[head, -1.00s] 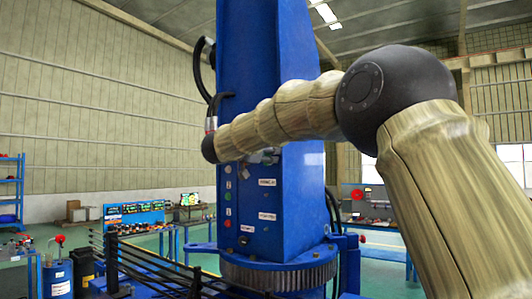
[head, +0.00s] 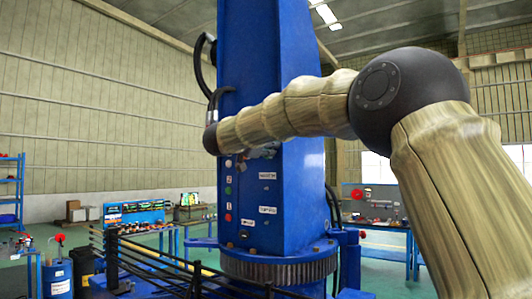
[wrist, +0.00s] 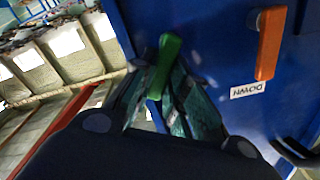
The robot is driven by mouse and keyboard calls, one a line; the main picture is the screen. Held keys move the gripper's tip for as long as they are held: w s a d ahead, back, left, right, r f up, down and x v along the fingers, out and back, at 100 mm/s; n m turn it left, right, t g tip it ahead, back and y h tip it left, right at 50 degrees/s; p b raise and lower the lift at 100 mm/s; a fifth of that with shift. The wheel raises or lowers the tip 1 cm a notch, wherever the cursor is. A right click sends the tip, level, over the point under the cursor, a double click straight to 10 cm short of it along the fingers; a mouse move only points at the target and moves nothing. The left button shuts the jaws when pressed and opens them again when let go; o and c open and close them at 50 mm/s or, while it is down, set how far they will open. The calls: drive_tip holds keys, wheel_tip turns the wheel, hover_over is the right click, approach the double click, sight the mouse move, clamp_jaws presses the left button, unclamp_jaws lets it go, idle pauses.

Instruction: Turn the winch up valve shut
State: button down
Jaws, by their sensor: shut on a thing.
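In the wrist view a green lever (wrist: 166,58) stands between the fingertips of my gripper (wrist: 163,77), which is shut on it. The lever's label is hidden, so I cannot read which valve it is. An orange lever (wrist: 270,42) is to the right on the same blue face, apart from my gripper, with a white label reading DOWN (wrist: 247,90) upside down below it. In the head view my gripper (head: 243,160) is small and partly hidden below my forearm, at the blue crane column (head: 289,190).
A dark curved hose or bar (wrist: 292,152) is at the lower right of the wrist view. In the head view a black hose (head: 200,62) loops beside the column, dark rails (head: 150,268) run in front, and a blue drum (head: 58,278) stands lower left. Workbenches stand behind.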

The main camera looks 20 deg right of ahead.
sight(280, 156)
drive_tip(key=m+b, duration=0.1)
drive_tip(key=f+m+b, duration=0.1)
drive_tip(key=m+b, duration=0.1)
drive_tip(key=b, duration=0.1)
drive_tip(key=shift+s+d+f+m, duration=0.2)
drive_tip(key=shift+s+d+m, duration=0.1)
drive_tip(key=shift+m, duration=0.1)
drive_tip(key=m+b, duration=0.1)
drive_tip(key=b, duration=0.1)
drive_tip(key=f+m+b, duration=0.1)
drive_tip(key=m, duration=0.1)
drive_tip(key=shift+s+d+b, duration=0.15)
drive_tip(key=shift+s+b, duration=0.05)
drive_tip(key=shift+b, duration=0.15)
drive_tip(key=m+b, duration=0.3)
drive_tip(key=m, duration=0.1)
drive_tip(key=shift+s+f+b, duration=0.1)
drive_tip(key=shift+f+b, duration=0.1)
drive_tip(key=shift+b, duration=0.2)
drive_tip(key=shift+m, duration=0.4)
drive_tip(key=c, duration=1.4)
unclamp_jaws()
drive_tip(key=shift+d, duration=0.15)
drive_tip(key=shift+s+a, duration=0.2)
drive_tip(key=shift+a, duration=0.2)
drive_tip(key=v, duration=1.1)
